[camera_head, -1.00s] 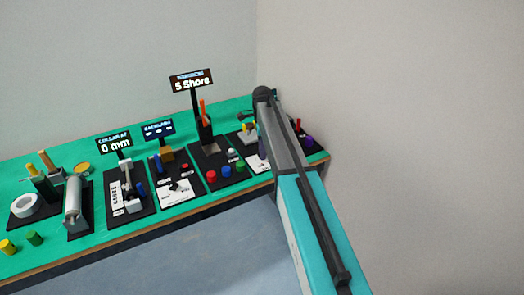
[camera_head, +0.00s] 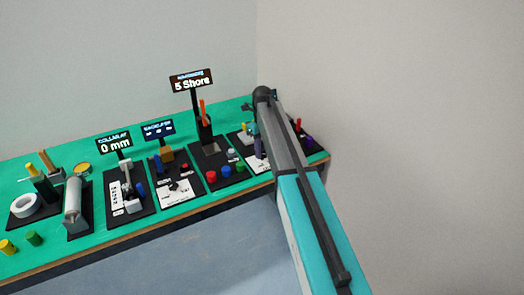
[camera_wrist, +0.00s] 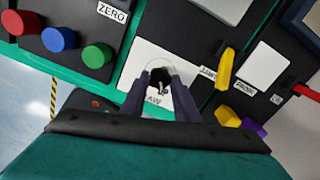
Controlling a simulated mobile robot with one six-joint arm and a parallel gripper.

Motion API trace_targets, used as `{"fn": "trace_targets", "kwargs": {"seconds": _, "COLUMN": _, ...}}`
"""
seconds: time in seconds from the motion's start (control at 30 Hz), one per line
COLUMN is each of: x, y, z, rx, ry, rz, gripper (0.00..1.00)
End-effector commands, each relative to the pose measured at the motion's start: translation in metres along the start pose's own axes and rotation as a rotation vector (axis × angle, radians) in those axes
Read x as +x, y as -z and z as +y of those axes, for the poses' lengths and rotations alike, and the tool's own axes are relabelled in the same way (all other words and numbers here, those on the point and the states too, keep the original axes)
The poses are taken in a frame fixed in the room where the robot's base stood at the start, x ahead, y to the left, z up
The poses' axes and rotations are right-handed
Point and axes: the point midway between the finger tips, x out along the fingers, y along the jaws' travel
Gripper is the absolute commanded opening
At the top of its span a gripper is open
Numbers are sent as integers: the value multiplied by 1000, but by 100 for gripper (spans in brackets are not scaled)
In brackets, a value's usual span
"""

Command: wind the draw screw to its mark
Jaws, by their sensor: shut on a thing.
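The draw screw's dark knob (camera_wrist: 160,76) stands on a white card (camera_wrist: 132,66) that has a circle line and lettering ending in "AW". A pale mark or pointer shows beside the knob, but its exact reading against a mark is too small to tell. My gripper (camera_wrist: 161,84) has its two dark fingers closed on either side of the knob. In the head view my arm covers most of this station, and only a bit of my dark gripper (camera_head: 261,147) shows beside it.
Red, blue and green (camera_wrist: 97,56) buttons sit to the left. A "5 Shore" sign (camera_head: 191,81) rises behind the neighbouring station. A wall bounds the right side.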

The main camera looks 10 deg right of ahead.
Motion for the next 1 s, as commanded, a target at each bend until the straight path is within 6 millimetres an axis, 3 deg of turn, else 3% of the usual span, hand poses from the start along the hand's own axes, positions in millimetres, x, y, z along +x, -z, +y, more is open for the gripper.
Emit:
{"fn": "trace_targets", "kwargs": {"seconds": 0.3, "x": 0, "y": 1, "z": 0, "rx": 104, "ry": -1, "rz": 2, "gripper": 6}}
{"fn": "trace_targets", "kwargs": {"seconds": 0.7, "x": 0, "y": 1, "z": 0, "rx": 113, "ry": -1, "rz": 2, "gripper": 6}}
{"fn": "trace_targets", "kwargs": {"seconds": 0.73, "x": 0, "y": 1, "z": 0, "rx": 113, "ry": -1, "rz": 2, "gripper": 30}}
{"fn": "trace_targets", "kwargs": {"seconds": 0.83, "x": 0, "y": 0, "z": 0, "rx": 113, "ry": -1, "rz": 1, "gripper": 46}}
{"fn": "trace_targets", "kwargs": {"seconds": 1.0, "x": 0, "y": 0, "z": 0, "rx": 111, "ry": 0, "rz": 1, "gripper": 47}}
